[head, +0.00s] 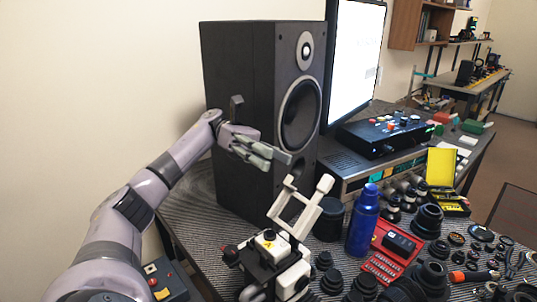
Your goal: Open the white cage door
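My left gripper (279,160) reaches in from the left, in front of the black speaker, with its fingers pointing right and slightly down. I cannot tell whether its fingers are open or shut, and I see nothing held in it. Below and to its right, a white frame with two upright prongs (301,208) rises from a white and black device (269,247) with a yellow warning sticker. The gripper appears apart from this frame. I cannot make out for sure which part is the white cage door. My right gripper is not in view.
The black speaker (237,118) stands behind the gripper. A blue bottle (363,222), a red tool case (382,268) and several dark lens parts (431,220) crowd the table to the right. A lit monitor (355,60) and a control box (385,135) stand behind.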

